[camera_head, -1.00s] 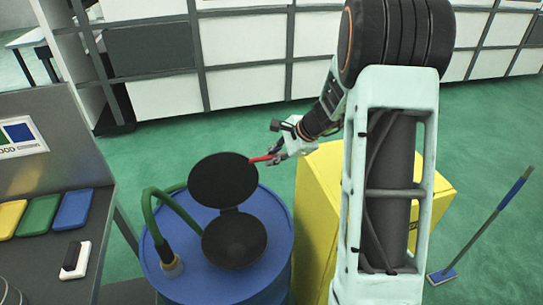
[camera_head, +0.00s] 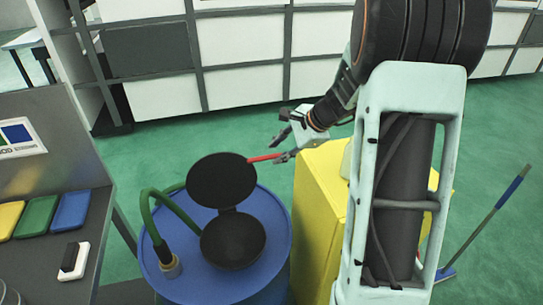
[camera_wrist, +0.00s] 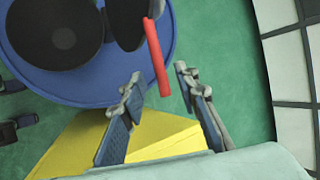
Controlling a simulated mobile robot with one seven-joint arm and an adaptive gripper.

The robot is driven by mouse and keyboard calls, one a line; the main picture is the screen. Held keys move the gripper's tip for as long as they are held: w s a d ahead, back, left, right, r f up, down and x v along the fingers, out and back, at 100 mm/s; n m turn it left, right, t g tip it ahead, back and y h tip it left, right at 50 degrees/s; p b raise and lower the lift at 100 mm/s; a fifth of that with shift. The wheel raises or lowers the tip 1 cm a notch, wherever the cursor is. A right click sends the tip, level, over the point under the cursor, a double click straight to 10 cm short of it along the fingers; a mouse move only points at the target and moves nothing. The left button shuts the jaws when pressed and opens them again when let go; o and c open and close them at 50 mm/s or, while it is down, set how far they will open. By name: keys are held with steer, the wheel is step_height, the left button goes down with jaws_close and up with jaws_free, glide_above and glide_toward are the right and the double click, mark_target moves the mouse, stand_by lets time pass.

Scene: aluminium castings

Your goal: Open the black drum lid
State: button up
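The black drum lid (camera_head: 222,180) stands raised on its hinge above the round black base (camera_head: 233,240) on the blue drum (camera_head: 272,245). A thin red handle (camera_head: 264,157) sticks out from the lid's right edge. My gripper (camera_head: 280,147) is at the handle's outer end, right of the lid. In the wrist view my gripper (camera_wrist: 158,78) has its two fingers spread. The red handle (camera_wrist: 155,55) reaches between the fingertips with gaps visible on both sides. The lid and base show as black shapes at the top of that view; which is which is hard to tell.
A green hose (camera_head: 150,215) bends over the drum's left side. A yellow cabinet (camera_head: 318,200) stands right of the drum, below my arm. A table with coloured trays (camera_head: 72,210) is at left. A blue-ended mop (camera_head: 485,225) stands at right. Green floor is open behind.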

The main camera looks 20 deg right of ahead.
steer(key=v, duration=0.7)
